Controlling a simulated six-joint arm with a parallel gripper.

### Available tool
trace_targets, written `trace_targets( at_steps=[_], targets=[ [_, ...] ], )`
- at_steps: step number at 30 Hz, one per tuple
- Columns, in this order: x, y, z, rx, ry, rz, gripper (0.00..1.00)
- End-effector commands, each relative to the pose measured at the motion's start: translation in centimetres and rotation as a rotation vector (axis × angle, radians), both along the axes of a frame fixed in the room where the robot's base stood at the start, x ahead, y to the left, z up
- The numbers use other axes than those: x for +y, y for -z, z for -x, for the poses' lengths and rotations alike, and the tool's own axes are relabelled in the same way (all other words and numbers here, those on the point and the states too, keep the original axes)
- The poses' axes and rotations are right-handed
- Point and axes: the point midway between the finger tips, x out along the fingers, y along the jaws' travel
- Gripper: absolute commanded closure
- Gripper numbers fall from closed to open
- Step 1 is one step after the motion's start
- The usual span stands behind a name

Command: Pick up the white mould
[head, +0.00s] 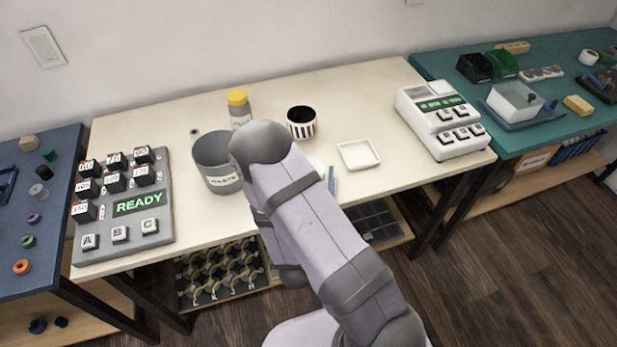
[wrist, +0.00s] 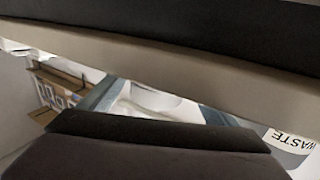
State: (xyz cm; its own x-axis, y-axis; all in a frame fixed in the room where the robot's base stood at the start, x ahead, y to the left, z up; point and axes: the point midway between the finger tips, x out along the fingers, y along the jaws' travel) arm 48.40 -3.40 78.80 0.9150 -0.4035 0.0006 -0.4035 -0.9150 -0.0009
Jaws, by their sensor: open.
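A shallow white square tray, which looks like the white mould (head: 358,154), lies on the cream table, right of my arm in the head view. A second white thing (head: 317,165) shows only in part at my arm's edge, beside a blue strip (head: 331,181). My gripper (wrist: 165,92) is open in the wrist view, with one dark finger across the top and one across the bottom. Between them a white rounded shape (wrist: 150,98) shows beyond the fingers; I cannot tell whether it is the mould. In the head view my arm hides the gripper.
A grey waste bin (head: 212,165) stands left of my arm; its label (wrist: 290,142) shows in the wrist view. Behind are a yellow-capped bottle (head: 239,110) and a striped cup (head: 302,123). A READY panel (head: 126,207) and a white keypad device (head: 443,120) flank the table.

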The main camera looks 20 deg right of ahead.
Motion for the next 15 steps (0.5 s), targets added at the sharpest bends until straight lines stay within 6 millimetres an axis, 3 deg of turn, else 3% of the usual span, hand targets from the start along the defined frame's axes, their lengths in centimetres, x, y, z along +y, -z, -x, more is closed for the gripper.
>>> trace_targets(
  at_steps=[9,15],
  targets=[
    [-1.8,-0.3,-3.1,0.000,0.003,0.001,0.17],
    [-1.9,-0.2,-3.6,0.001,0.000,0.001,0.17]
  ],
)
